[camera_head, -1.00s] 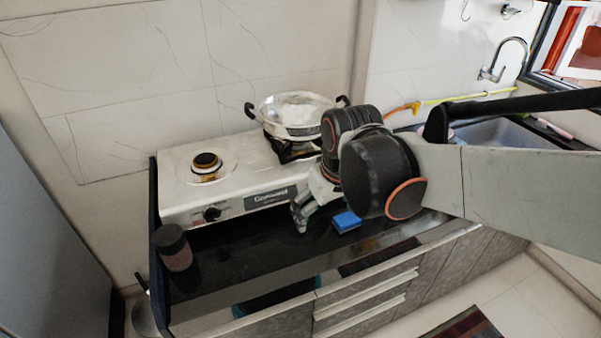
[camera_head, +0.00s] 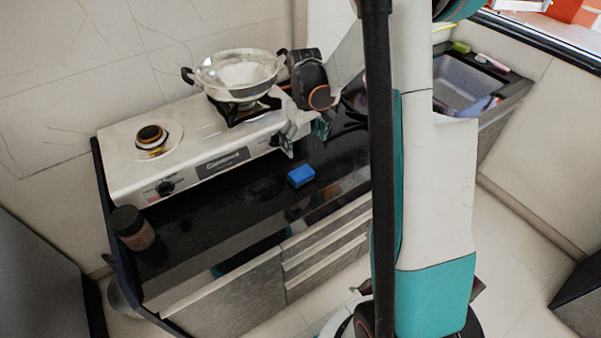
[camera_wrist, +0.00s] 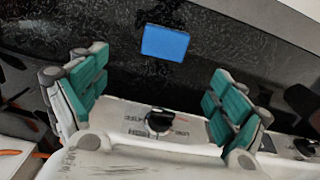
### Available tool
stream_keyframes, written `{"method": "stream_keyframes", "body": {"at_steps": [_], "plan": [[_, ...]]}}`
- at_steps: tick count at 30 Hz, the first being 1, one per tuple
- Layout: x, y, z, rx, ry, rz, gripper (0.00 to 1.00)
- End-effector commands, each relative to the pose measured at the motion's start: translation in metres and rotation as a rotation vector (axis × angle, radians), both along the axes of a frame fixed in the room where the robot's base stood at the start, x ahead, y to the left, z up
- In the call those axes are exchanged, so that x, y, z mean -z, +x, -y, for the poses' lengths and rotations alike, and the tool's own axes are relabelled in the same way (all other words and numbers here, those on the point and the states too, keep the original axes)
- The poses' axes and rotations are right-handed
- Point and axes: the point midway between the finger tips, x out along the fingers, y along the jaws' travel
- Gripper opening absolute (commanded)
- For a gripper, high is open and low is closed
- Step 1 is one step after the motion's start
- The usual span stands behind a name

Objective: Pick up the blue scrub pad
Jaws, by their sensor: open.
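The blue scrub pad (camera_head: 301,175) lies flat on the black countertop, in front of the stove's right part. In the wrist view the scrub pad (camera_wrist: 165,43) is at the upper middle, beyond the fingertips and between their lines. My gripper (camera_head: 304,138) is above and behind the pad in the head view, near the stove's front right corner. In the wrist view my gripper (camera_wrist: 158,92) shows two teal-padded fingers spread wide, with nothing between them. It is apart from the pad.
The white stove (camera_head: 190,150) stands behind the pad, with a steel pan (camera_head: 238,72) on its right burner. A dark-lidded jar (camera_head: 132,228) stands at the counter's left end. The counter (camera_head: 225,208) left of the pad is clear. A sink (camera_head: 462,85) is at the right.

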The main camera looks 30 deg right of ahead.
Motion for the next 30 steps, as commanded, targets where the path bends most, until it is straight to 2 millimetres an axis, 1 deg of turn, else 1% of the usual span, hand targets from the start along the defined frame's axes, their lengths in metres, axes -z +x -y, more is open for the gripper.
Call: {"method": "stream_keyframes", "body": {"at_steps": [1,3,9,12,20,23,27,30], "plan": [[0.011,0.0,0.0,0.0,0.0,0.0,0.9],[0.025,0.0,0.0,0.0,0.0,0.0,0.9],[0.061,0.0,-0.001,0.0,0.0,0.001,0.9],[0.072,0.0,-0.001,0.0,0.0,0.001,0.9],[0.084,0.0,-0.003,-0.001,0.0,0.001,0.9],[0.097,-0.001,-0.006,-0.001,0.0,0.001,0.9],[0.118,-0.001,-0.009,0.0,0.0,0.001,0.9],[0.128,-0.001,-0.009,0.0,0.0,0.001,0.9]]}}
